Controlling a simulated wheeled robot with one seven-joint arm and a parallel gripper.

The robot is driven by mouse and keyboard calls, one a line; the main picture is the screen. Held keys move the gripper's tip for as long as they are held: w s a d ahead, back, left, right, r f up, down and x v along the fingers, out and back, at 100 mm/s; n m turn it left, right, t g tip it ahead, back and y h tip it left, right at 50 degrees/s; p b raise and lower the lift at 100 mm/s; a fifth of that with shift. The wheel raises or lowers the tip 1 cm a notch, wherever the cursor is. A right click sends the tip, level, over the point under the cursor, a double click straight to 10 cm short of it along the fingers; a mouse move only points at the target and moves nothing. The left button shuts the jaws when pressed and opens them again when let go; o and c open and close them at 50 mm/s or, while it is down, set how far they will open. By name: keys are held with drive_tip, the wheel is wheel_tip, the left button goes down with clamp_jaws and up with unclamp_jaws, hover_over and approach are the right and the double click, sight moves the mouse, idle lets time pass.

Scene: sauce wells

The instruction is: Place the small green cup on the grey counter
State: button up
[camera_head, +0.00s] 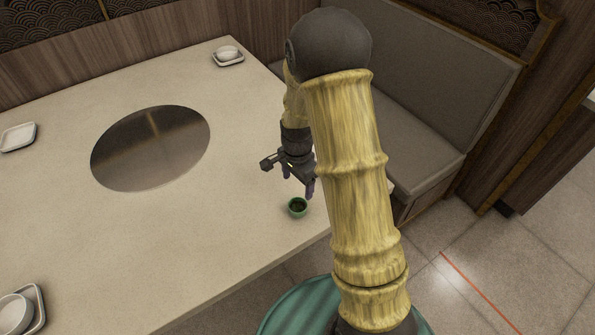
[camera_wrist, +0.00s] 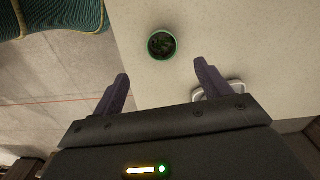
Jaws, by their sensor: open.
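The small green cup (camera_head: 298,208) stands upright on the pale table (camera_head: 232,225), close to its front right edge, with something dark inside. In the wrist view the cup (camera_wrist: 162,43) lies ahead of the fingertips, roughly centred between them and clear of both. My gripper (camera_head: 298,188) is open and empty, pointing down just above and behind the cup in the head view. Its two dark purple fingers (camera_wrist: 160,70) are spread wide in the wrist view. I cannot make out a separate grey counter; the only grey surface at height is the bench seat.
A round metal plate (camera_head: 150,170) is set in the table. White dishes stand at the back (camera_head: 228,60), left (camera_head: 17,137) and front left (camera_head: 35,295). A white dish (camera_wrist: 235,88) is partly behind the right finger. A grey bench (camera_head: 415,130) stands right of the table.

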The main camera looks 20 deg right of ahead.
drive_tip(key=shift+r, duration=2.25)
drive_tip(key=s+r+n+t, duration=0.1)
drive_tip(key=s+r+n, duration=0.3)
drive_tip(key=s+n, duration=0.2)
drive_tip(key=s+r+n+t, duration=0.1)
drive_tip(key=s+r+n, duration=0.2)
drive_tip(key=s+n, duration=0.4)
drive_tip(key=shift+s+d+r+t, duration=0.15)
drive_tip(key=shift+s+r+t, duration=0.2)
drive_tip(key=shift+s, duration=0.15)
